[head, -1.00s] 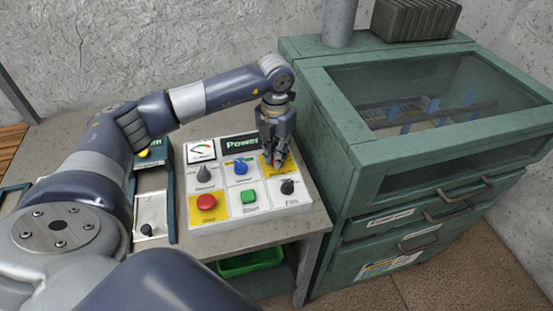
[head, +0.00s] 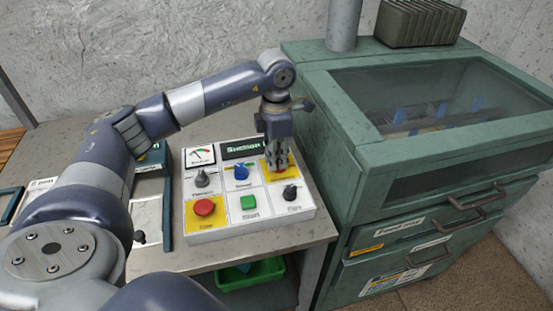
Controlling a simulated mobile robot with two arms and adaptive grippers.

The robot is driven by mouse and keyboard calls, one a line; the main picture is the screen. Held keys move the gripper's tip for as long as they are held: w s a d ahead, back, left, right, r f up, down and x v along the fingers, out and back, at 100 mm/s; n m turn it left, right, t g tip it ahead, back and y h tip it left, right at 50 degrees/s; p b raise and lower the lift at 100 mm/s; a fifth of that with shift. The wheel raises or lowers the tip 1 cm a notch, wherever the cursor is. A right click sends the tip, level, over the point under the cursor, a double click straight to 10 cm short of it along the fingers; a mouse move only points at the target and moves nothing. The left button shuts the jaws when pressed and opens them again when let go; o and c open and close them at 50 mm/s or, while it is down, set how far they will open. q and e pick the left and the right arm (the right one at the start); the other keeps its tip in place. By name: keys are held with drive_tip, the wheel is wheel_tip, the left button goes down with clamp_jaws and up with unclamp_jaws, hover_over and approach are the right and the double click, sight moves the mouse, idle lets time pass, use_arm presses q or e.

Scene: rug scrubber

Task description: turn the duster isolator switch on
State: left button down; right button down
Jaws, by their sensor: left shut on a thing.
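The control panel (head: 231,222) is a white box on the bench. At its top right is a yellow plate (head: 268,178) with a red switch knob (head: 279,173), which I take for the isolator switch; its label is too small to read. My left gripper (head: 279,168) points down over this plate and is shut on the knob, with its fingers hiding most of it. The knob's exact angle cannot be told. The panel's display (head: 242,148) reads "Suction". My right gripper is not in view.
The panel also has a dial gauge (head: 201,155), a blue knob (head: 241,172), dark knobs, a red button (head: 204,208) and a green button (head: 248,202). A green cabinet (head: 340,190) with a glass window stands close to the gripper's right. A green bin (head: 240,277) sits below.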

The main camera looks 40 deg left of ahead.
use_arm(q)
drive_tip(key=shift+a+r, duration=0.1)
idle(0.3)
drive_tip(key=c, duration=1.6)
unclamp_jaws()
wheel_tip(320, 180, up, 12)
